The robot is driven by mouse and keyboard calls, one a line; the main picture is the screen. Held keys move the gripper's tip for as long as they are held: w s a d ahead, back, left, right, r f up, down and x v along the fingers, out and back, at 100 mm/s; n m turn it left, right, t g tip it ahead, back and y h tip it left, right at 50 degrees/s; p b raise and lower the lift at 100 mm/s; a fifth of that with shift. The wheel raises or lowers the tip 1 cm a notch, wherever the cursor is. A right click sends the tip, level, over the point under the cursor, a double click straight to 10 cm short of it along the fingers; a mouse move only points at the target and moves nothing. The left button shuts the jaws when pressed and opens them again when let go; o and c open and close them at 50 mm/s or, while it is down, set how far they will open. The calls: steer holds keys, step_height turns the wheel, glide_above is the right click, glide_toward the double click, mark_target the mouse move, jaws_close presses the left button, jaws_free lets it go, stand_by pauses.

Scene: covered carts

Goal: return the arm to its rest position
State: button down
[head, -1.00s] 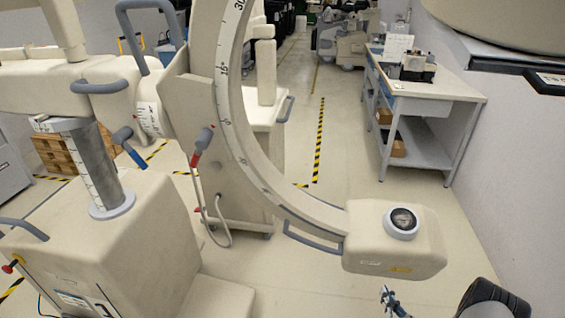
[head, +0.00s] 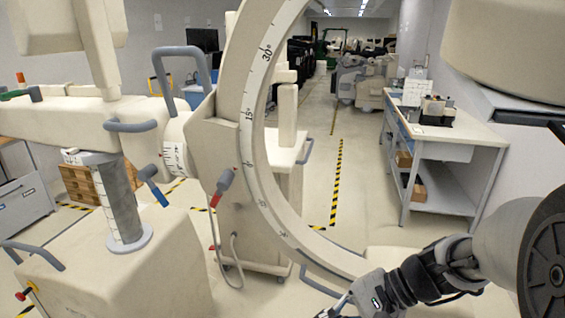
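My arm reaches in from the lower right of the head view. My gripper (head: 338,309) is at the bottom edge, partly cut off, so its fingertips and opening do not show clearly. In the picture it lies over the lower end of the large cream C-shaped arc (head: 254,150) with degree marks. I cannot tell how far apart they are. I see nothing held in the gripper. The arc's lower end box is mostly hidden behind my arm.
A cream machine base (head: 115,270) with a grey column (head: 120,205) fills the left. A white workbench (head: 452,130) with small items stands at the right wall. A clear floor aisle with yellow-black tape (head: 336,180) runs back between them.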

steer(key=s+d+r+n+t+h, duration=0.2)
steer(key=s+d+r+n+h, duration=0.1)
steer(key=s+n+h, duration=0.1)
steer(key=s+d+r+n+t+h, duration=0.2)
steer(key=s+d+r+n+h, duration=0.1)
steer(key=s, duration=0.6)
steer(key=d+n+h, duration=0.1)
steer(key=n+h, duration=0.1)
steer(key=h, duration=0.1)
steer(key=shift+s, duration=0.25)
